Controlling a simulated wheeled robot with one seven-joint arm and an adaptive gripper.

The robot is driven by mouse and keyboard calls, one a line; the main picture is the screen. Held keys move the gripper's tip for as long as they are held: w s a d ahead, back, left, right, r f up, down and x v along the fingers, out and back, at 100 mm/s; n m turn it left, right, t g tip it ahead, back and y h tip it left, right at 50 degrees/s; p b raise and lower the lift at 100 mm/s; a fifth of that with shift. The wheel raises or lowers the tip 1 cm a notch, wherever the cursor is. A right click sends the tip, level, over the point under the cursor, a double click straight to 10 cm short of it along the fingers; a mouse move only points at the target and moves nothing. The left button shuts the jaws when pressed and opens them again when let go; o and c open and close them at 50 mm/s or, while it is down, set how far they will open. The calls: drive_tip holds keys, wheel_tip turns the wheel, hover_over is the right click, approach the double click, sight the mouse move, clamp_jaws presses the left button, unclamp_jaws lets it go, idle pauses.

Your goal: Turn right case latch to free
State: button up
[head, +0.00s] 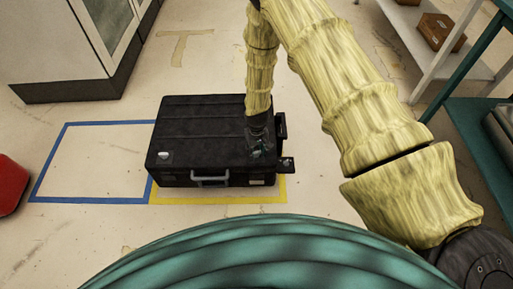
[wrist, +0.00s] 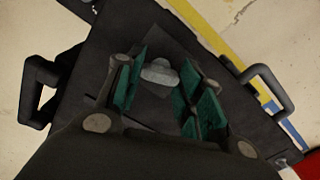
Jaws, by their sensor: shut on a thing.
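The black case (head: 200,125) lies closed on the floor. My gripper (head: 258,150) points down at the right part of its top, near the front edge. In the wrist view, the right case latch (wrist: 160,72), a grey rounded knob, sits between the green finger pads of my gripper (wrist: 164,78). The fingers are shut on it, though a gap seems to show in this view. In the head view the right latch is mostly hidden by the gripper. The left latch (head: 164,155) shows as a light knob near the front left corner.
A grey front handle (head: 210,180) and a dark side handle (head: 282,125) stick out from the case. The case stands within yellow floor tape (head: 220,199). An empty blue taped square (head: 70,125) is at left. A red object (head: 10,185) lies at the far left.

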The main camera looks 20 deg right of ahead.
sight(256, 152)
drive_tip(key=shift+m+p, duration=0.9)
drive_tip(key=shift+m, duration=1.3)
drive_tip(key=o, duration=1)
wheel_tip(256, 152, up, 12)
